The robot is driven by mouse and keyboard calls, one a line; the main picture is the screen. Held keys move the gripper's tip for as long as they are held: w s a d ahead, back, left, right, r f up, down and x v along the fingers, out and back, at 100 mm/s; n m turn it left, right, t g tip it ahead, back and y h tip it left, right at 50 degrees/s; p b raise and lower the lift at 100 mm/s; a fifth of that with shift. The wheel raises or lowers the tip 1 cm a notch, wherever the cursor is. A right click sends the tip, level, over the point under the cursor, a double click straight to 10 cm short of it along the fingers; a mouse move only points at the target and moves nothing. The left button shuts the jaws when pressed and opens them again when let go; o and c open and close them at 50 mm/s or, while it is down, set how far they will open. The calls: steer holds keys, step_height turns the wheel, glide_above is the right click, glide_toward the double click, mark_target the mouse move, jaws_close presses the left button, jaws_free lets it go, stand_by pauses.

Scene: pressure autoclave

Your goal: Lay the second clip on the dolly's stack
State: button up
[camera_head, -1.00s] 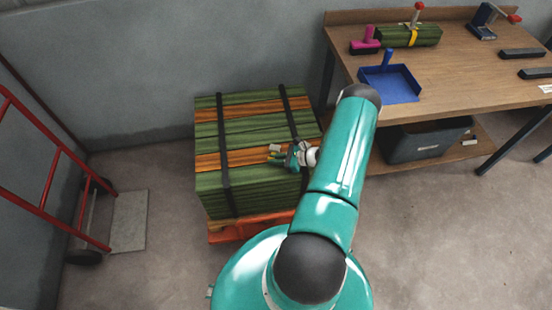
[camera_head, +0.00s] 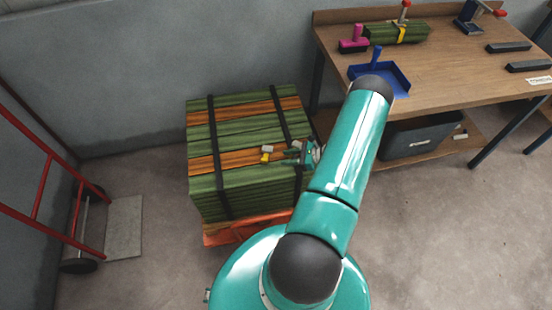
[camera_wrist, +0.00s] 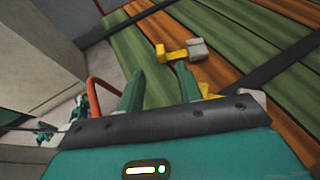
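The stack (camera_head: 232,135) of green and orange boards with black straps sits on the orange-red dolly (camera_head: 247,229). A yellow clip with a grey block (camera_head: 266,153) lies on the stack's top near its front; it also shows in the wrist view (camera_wrist: 180,51), just beyond my fingertips and apart from them. Another yellow and pale piece (camera_wrist: 208,91), perhaps the other clip, lies beside my right finger, partly hidden by the gripper. My gripper (camera_head: 296,156) is low over the stack's right front. Its two green fingers (camera_wrist: 160,77) are apart with nothing between them.
A wooden bench (camera_head: 440,62) at the right holds a blue tray (camera_head: 395,82), a pink-handled tool (camera_head: 354,42) and a small strapped bundle (camera_head: 400,32). A dark bin (camera_head: 420,137) is on its lower shelf. A red hand truck (camera_head: 45,190) stands at the left.

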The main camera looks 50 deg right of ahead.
steer(key=v, duration=0.3)
steer(key=shift+s+d+r, duration=0.1)
steer(key=shift+s, duration=0.05)
steer(key=w+a+r+n+g, duration=0.3)
steer(key=a+r+n, duration=0.25)
steer(key=r, duration=0.45)
steer(key=w+a+r+n+g, duration=0.3)
steer(key=w+a+r+n, duration=0.15)
steer(key=a+r, duration=0.4)
steer(key=w+a+r+n+g, duration=0.3)
steer(key=a+r+n, duration=0.15)
steer(key=r, duration=0.75)
steer(key=s+a+r+n+t+h, duration=0.1)
steer(key=s+a+r+n+h, duration=0.2)
steer(key=s+a+r+n, duration=0.4)
steer(key=s+a+r+n+t+h, duration=0.2)
steer(key=s+a+r+n+h, duration=0.2)
steer(key=s+a+r+n, duration=0.3)
steer(key=shift+s+a+r+n, duration=0.35)
steer(key=shift+a+r+n, duration=0.1)
steer(key=shift+a+r, duration=2)
steer(key=shift+a+f, duration=0.25)
